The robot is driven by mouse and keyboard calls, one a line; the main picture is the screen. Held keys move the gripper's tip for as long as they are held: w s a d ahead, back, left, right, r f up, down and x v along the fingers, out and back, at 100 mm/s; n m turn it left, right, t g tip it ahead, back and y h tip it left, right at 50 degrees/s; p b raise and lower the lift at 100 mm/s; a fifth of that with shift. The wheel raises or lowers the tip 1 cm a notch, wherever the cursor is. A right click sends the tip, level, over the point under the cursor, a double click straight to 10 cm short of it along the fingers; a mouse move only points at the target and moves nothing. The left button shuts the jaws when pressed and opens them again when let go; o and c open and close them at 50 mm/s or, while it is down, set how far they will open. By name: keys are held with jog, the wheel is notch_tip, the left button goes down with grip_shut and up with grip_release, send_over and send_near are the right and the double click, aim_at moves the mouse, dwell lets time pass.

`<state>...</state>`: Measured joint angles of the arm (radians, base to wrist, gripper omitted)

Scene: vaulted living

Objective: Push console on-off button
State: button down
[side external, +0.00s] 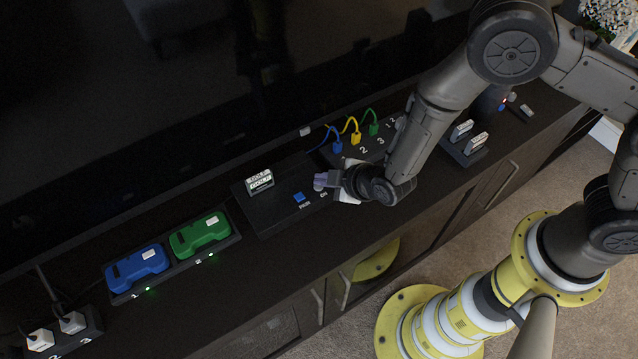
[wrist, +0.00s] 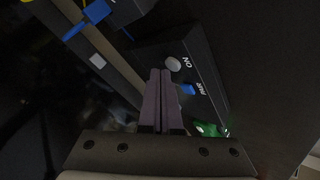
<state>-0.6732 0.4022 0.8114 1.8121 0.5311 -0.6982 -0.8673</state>
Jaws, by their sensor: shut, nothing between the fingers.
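The console (side external: 268,223) is a black box on the dark cabinet, with a white-labelled GOLF cartridge standing at its back. Its blue PAIR button (side external: 299,197) shows in the side view, and the ON label lies to its right. In the wrist view the round grey ON button (wrist: 173,65) shows beside the blue PAIR button (wrist: 187,89). My gripper (side external: 319,182) is shut and empty at the console's right end. Its fingertips (wrist: 160,72) appear just beside the ON button; I cannot tell whether they touch it.
Blue (side external: 137,267) and green (side external: 200,234) controllers sit in a dock to the left. A box with blue, yellow and green cable plugs (side external: 355,138) stands to the right, near my wrist. The large dark screen (side external: 130,110) rises behind.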

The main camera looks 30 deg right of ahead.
jog(key=shift+f, duration=0.45)
dwell(0.4)
jog(key=shift+r, duration=0.9)
notch_tip(320, 180, up, 6)
dwell(0.5)
